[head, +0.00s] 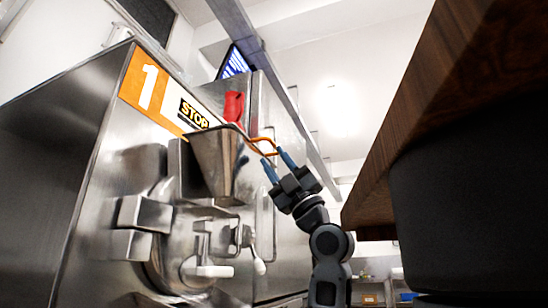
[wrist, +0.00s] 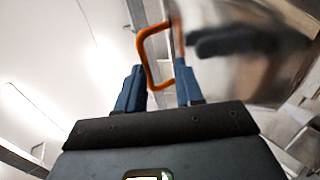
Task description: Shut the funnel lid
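The metal funnel (head: 215,160) is on the front of the steel machine, under the STOP label. An orange loop handle (head: 264,140) sticks out to the right from near its top edge. The lid plate is hard to make out from this low angle, so I cannot tell how far open it is. My gripper (head: 277,164) is open, its blue fingers just below and right of the handle. In the wrist view, the handle (wrist: 144,54) reaches down between the spread fingertips (wrist: 158,78), with no clear grip on it. A shiny metal surface lies to the right.
The machine (head: 95,150) bears an orange label with a 1. A red object (head: 233,107) stands behind the funnel. Levers with a white knob (head: 259,267) sit below it. A wooden edge (head: 420,95) overhangs at the right, near my arm.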

